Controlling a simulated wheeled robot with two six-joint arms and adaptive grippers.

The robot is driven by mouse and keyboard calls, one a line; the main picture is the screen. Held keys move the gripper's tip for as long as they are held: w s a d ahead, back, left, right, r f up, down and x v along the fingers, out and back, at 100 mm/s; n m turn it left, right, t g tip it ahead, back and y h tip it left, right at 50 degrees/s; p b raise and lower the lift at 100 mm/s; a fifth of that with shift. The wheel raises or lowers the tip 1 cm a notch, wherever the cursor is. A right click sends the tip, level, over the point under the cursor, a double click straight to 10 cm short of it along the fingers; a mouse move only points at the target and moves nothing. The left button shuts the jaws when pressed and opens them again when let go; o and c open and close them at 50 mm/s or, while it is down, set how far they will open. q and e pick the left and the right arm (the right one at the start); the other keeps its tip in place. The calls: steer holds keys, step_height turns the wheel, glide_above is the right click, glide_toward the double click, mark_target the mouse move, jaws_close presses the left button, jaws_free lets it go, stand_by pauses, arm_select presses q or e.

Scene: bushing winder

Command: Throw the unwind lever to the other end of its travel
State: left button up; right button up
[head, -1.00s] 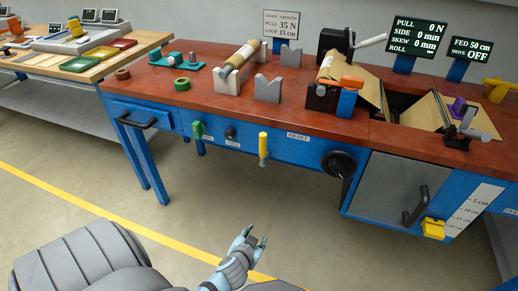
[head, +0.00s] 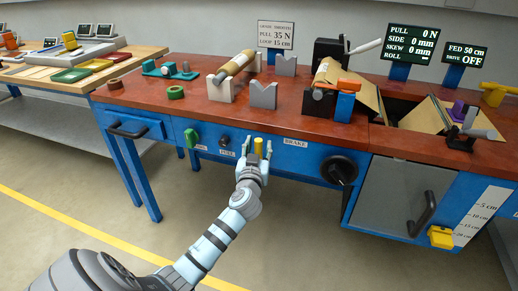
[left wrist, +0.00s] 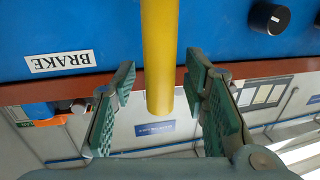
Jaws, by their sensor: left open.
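A yellow lever handle (head: 258,147) stands out from the blue front panel beside the BRAKE label (head: 296,143). No label reading "unwind" is legible. My left gripper (head: 256,155) is open in front of the panel, with a finger on either side of the handle. In the left wrist view the handle (left wrist: 160,45) reaches between the open green-padded fingers (left wrist: 161,88). Gaps show on both sides, and its rounded end is free. The fingers hide the lower part of the handle in the head view. My right gripper is not in view.
A black crank knob (head: 339,168) sits to the right. The red bench top (head: 200,95) overhangs the panel. Floor space in front is clear.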

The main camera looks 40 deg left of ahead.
arm_select(q)
steer(key=shift+w, duration=0.1)
jaws_close()
arm_select(e)
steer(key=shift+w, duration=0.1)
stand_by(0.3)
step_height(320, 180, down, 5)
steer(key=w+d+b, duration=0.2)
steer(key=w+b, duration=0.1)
steer(key=b, duration=0.3)
arm_select(q)
steer(key=w+d+f+m+t+h+b, duration=0.1)
steer(key=w+d+f+m+t+b, duration=0.2)
steer(key=m, duration=1.5)
steer(key=shift+w+d+f+h+b, duration=0.15)
steer(key=shift+d+f+h+b, duration=0.25)
steer(key=shift+d+f+b, duration=2.05)
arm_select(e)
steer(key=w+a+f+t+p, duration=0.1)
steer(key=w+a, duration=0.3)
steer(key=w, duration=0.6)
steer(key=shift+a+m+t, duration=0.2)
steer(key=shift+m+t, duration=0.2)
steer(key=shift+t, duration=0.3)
arm_select(q)
steer(key=shift+d+f, duration=0.5)
steer(key=shift+d, duration=0.4)
